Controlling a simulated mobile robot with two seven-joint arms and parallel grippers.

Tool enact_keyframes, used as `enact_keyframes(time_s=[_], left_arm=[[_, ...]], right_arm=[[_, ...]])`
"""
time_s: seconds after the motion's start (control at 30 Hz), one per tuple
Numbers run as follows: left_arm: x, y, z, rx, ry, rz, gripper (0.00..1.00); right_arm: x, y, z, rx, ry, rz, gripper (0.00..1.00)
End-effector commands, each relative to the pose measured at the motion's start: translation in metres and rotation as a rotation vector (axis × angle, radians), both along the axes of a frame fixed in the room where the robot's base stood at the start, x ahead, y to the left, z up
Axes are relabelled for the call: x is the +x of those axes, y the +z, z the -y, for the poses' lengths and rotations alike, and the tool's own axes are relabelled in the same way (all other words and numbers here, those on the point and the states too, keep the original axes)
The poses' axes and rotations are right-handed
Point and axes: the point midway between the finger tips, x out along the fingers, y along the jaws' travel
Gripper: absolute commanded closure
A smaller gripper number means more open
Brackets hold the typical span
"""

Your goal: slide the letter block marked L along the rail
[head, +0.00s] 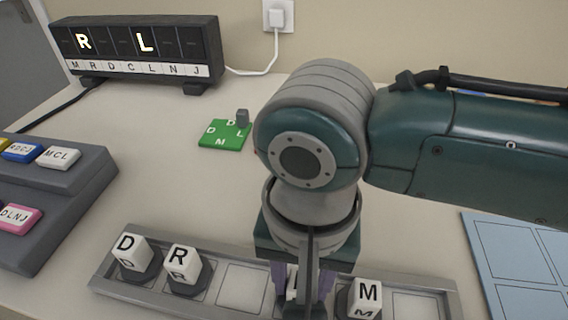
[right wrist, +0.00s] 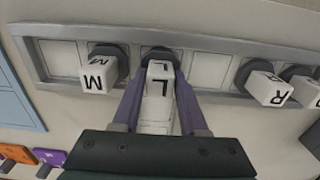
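The white block marked L (right wrist: 159,86) stands on a dark round base in the rail (right wrist: 226,46), with the M block (right wrist: 97,76) beside it. In the head view it is mostly hidden behind my right gripper (head: 303,290). The right gripper's purple fingers (right wrist: 160,92) lie close against both sides of the L block and appear shut on it. In the head view the rail (head: 112,283) holds D (head: 131,251) and R (head: 181,264) at the left and M (head: 365,299) right of the gripper. My left gripper is out of view.
An empty slot (head: 241,286) lies between R and the L block, and another (head: 418,306) is right of M. A display (head: 141,50) shows lit R and L. A green lettered card (head: 222,134), a grey stepped stand (head: 75,187) and a blue panel (head: 510,254) lie around.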

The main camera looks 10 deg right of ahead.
Motion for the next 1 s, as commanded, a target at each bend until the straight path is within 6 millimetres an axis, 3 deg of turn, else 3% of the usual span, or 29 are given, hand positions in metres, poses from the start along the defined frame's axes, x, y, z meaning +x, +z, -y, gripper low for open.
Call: enact_keyframes(time_s=[0.03, 0.23, 0.57, 1.0], left_arm=[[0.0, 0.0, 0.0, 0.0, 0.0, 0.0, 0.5], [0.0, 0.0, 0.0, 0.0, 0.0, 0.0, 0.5], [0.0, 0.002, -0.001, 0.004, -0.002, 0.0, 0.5], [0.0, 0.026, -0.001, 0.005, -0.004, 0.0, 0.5]], right_arm=[[0.0, 0.0, 0.0, 0.0, 0.0, 0.0, 0.5], [0.0, 0.0, 0.0, 0.0, 0.0, 0.0, 0.28], [0.0, 0.006, -0.001, 0.002, 0.0, 0.001, 0.28], [0.0, 0.082, -0.001, 0.002, 0.0, 0.001, 0.28]])
